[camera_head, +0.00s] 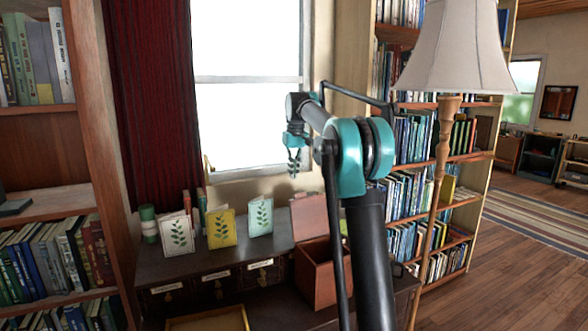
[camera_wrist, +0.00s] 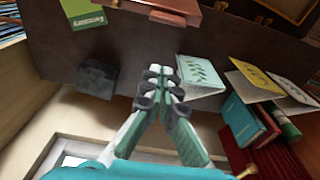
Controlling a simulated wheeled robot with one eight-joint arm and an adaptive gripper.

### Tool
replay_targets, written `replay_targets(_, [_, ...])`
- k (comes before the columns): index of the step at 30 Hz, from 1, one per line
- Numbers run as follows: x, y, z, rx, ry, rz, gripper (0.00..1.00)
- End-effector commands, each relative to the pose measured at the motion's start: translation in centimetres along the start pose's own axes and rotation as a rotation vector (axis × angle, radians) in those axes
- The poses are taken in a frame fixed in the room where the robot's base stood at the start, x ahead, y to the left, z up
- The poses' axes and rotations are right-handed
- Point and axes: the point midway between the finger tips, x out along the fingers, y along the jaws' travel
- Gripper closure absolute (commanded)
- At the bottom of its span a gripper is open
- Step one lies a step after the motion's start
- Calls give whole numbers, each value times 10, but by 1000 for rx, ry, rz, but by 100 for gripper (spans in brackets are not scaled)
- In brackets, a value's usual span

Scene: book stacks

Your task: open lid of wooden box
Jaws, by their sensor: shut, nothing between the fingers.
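The wooden box (camera_head: 317,280) is reddish brown and stands at the right end of the dark cabinet top. Its lid (camera_head: 309,217) is raised and stands up at the back of the box, with the dark inside showing. Part of the box's right side is hidden behind my arm. Reddish-brown wood, seemingly part of the box (camera_wrist: 172,8), shows at the top edge of the wrist view. My gripper (camera_head: 294,170) hangs in front of the window, above and left of the box and apart from it. Its fingers (camera_wrist: 161,72) are together and empty.
Mint (camera_head: 260,218), yellow (camera_head: 222,228) and white (camera_head: 177,235) leaf-pattern cards stand on the cabinet (camera_head: 160,267) left of the box. A floor lamp (camera_head: 455,55) and bookcase are at right. A dark block (camera_wrist: 96,78) lies near the fingers in the wrist view.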

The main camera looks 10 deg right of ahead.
Motion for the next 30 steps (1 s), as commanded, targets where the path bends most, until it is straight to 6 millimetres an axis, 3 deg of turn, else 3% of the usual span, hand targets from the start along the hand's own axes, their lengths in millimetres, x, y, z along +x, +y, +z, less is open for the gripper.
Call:
replay_targets(9, [64, 0, 0, 0, 0, 0, 100])
replay_targets(18, [50, 0, 32, -1, 0, 0, 100])
replay_targets(30, [48, 0, 38, 0, 0, 0, 100])
